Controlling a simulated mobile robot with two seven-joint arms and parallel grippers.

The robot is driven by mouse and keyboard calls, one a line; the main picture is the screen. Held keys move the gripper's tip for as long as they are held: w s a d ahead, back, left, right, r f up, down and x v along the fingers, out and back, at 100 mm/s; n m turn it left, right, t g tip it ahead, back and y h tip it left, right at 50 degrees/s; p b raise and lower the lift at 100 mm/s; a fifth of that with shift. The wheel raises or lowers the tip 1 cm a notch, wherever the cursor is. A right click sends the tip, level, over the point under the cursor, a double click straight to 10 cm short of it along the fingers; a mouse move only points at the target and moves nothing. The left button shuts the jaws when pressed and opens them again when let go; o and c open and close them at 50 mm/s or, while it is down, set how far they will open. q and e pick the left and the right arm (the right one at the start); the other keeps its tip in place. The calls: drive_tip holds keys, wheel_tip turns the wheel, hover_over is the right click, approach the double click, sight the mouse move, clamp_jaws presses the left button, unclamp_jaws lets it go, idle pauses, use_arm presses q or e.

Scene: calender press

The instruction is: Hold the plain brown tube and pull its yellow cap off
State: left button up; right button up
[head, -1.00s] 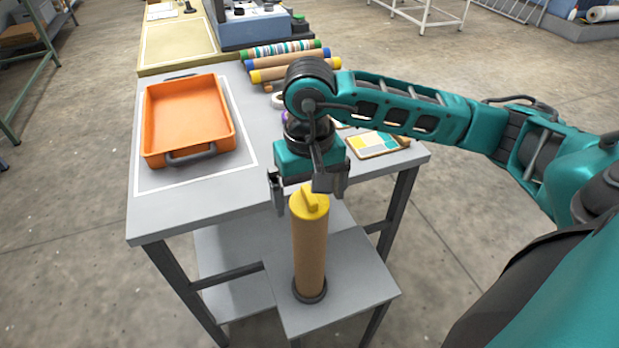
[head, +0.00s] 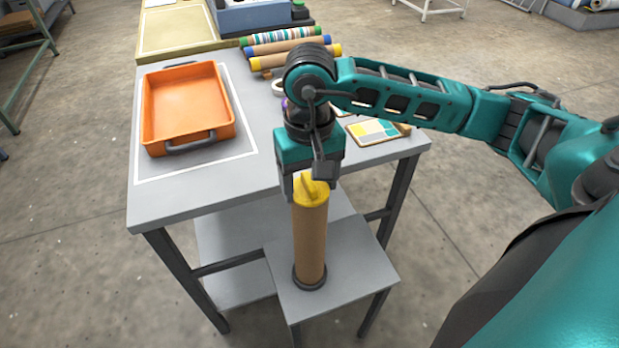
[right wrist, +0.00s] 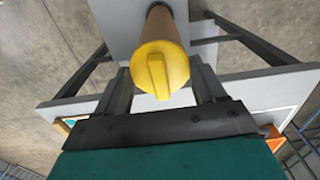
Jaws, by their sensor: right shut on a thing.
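The plain brown tube (head: 311,242) stands upright in a dark round base on the low grey stand. Its yellow cap (head: 312,192), with a raised ridge across the top, sits on the upper end. My right gripper (head: 308,186) reaches down from above and is shut on the yellow cap, one finger on each side. The right wrist view shows the cap (right wrist: 158,68) between the two fingers, with the brown tube (right wrist: 160,18) beyond it. The exact contact of the fingertips is partly hidden. My left gripper is not in view.
An orange tray (head: 185,140) lies on the grey table (head: 200,200) at the left. Several capped tubes (head: 290,52) lie at the back. A colour card (head: 375,132) is at the right edge. The low stand (head: 345,270) is clear around the tube base.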

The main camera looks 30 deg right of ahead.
drive_tip(key=shift+c, duration=1.4)
drive_tip(key=o, duration=1)
drive_tip(key=shift+r, duration=0.1)
wheel_tip(320, 180, up, 13)
drive_tip(key=shift+f+p, duration=0.15)
drive_tip(key=shift+p, duration=0.35)
drive_tip(key=shift+s, duration=0.1)
